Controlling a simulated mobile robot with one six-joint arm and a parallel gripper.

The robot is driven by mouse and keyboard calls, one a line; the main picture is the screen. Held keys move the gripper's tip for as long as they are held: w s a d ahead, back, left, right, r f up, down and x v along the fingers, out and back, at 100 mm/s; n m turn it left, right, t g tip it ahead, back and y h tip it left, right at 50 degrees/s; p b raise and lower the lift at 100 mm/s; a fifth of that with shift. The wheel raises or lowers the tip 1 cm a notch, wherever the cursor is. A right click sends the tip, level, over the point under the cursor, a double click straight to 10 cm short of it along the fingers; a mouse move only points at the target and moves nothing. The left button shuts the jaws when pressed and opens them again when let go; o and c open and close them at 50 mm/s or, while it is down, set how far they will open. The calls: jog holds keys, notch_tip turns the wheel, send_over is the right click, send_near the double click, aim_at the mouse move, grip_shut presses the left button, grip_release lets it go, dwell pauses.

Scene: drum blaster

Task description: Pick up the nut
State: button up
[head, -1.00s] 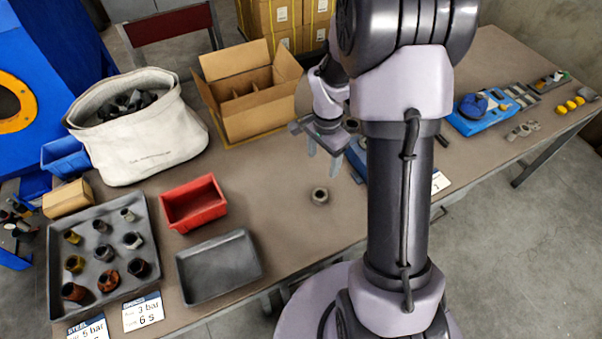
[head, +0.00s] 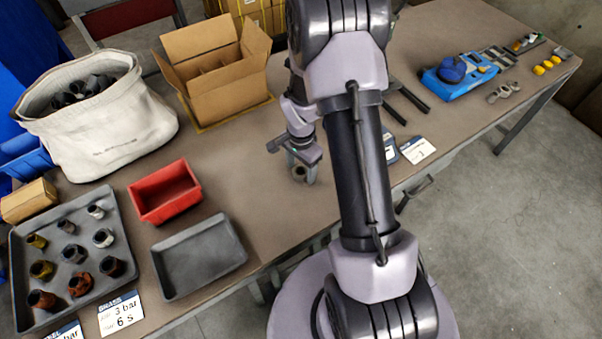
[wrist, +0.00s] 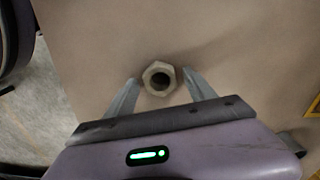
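The nut (wrist: 147,83) is a grey-beige hexagonal ring standing on the brown table. In the wrist view it lies between the tips of my gripper (wrist: 160,92), with a narrow gap to each finger. My gripper is open. In the head view my gripper (head: 303,172) points down at the nut (head: 299,174), which is partly hidden by the fingers. I cannot tell the exact height of the fingertips above the table.
A red bin (head: 165,192) and an empty grey tray (head: 198,257) stand left of the nut. A large tray (head: 75,302) holds several fittings. An open cardboard box (head: 222,95) and a white fabric bag (head: 105,130) stand behind. The table around the nut is clear.

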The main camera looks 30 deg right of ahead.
grip_shut()
